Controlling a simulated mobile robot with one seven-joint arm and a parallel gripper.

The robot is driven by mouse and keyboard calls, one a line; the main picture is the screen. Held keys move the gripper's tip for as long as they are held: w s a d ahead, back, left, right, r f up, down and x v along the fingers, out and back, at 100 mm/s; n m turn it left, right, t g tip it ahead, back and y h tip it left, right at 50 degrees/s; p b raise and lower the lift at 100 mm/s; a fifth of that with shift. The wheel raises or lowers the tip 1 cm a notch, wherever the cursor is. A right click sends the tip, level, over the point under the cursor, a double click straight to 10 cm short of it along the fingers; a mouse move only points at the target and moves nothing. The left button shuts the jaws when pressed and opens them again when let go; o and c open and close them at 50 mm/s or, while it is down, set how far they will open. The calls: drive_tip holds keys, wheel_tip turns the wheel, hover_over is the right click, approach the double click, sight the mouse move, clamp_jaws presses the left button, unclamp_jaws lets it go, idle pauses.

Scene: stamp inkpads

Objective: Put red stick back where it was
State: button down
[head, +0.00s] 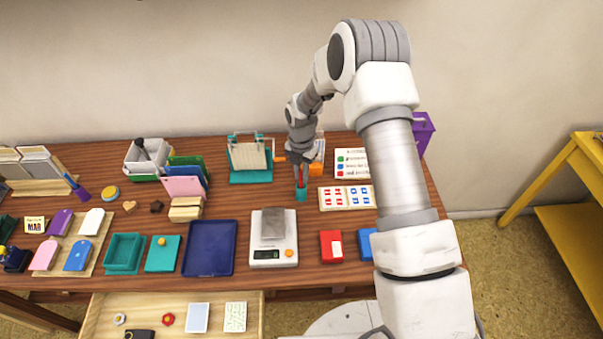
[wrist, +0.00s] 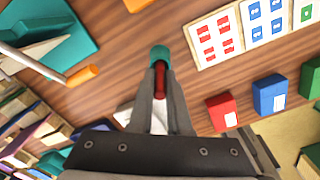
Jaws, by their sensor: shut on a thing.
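The red stick (wrist: 160,82) is between the fingertips of my gripper (wrist: 160,95) in the wrist view. My gripper (head: 301,175) is shut on it, pointing down over the table in the head view. A small teal cup (head: 301,194) is right below the fingertips. The teal cup (wrist: 159,53) also shows at the tip of the stick in the wrist view. The stick's lower end meets or overlaps the cup, and I cannot tell how deep it sits inside. The fingers hide part of the stick.
A card with red and blue stamp marks (head: 346,197) lies right of the cup. A teal stand (head: 250,160) is at the left, and a scale (head: 273,239) is in front. Red (head: 331,247) and blue (head: 366,243) boxes stand front right. An open drawer (head: 180,315) juts out below.

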drive_tip(key=shift+f, duration=0.15)
drive_tip(key=c, duration=0.9)
unclamp_jaws()
drive_tip(key=shift+o, duration=0.2)
